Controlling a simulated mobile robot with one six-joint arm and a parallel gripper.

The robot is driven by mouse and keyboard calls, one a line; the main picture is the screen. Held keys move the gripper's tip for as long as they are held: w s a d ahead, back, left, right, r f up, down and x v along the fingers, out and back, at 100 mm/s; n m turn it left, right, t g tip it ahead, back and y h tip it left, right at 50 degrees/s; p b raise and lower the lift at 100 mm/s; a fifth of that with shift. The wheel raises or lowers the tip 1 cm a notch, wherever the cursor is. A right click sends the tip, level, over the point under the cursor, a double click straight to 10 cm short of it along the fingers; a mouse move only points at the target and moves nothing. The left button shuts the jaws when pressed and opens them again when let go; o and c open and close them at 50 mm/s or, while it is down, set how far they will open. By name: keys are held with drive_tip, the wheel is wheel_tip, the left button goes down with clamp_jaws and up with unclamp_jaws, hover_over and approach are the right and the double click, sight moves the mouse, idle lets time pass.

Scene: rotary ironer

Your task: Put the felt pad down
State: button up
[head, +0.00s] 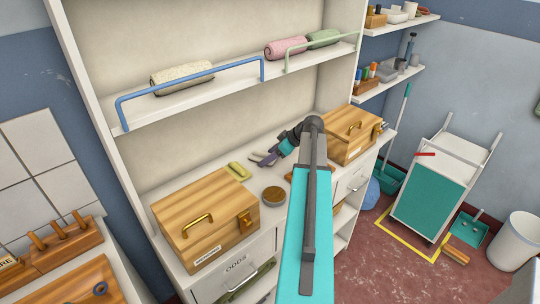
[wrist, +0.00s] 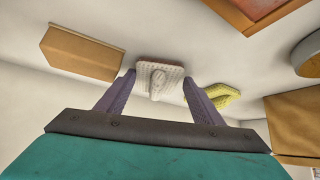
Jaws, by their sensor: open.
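A pale, textured pad with a raised knob (wrist: 173,72), which looks like the felt pad, lies on the white counter in the wrist view. It is between and just beyond the fingertips of my open gripper (wrist: 158,82). I cannot tell whether either finger touches it. In the head view my gripper (head: 263,159) is low over the back of the counter (head: 222,236), and I cannot make out the pale pad there. A yellow-green pad (head: 238,170) lies left of my gripper; it also shows beside the right finger in the wrist view (wrist: 222,95).
A wooden box (head: 200,222) stands at the counter's left, another (head: 350,135) at its right. A round tin (head: 273,194) sits between them. A brown block (wrist: 82,53) is near the left finger. A shelf with a blue rail (head: 190,78) hangs above.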

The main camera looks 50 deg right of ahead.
drive_tip(key=shift+r+p, duration=0.45)
drive_tip(key=shift+r, duration=0.1)
drive_tip(key=shift+s+d+r+b, duration=0.15)
drive_tip(key=shift+s+d+b, duration=0.05)
drive_tip(key=shift+s+b, duration=0.1)
drive_tip(key=b+v, duration=0.2)
drive_tip(key=v, duration=0.9)
drive_tip(key=shift+r, duration=0.1)
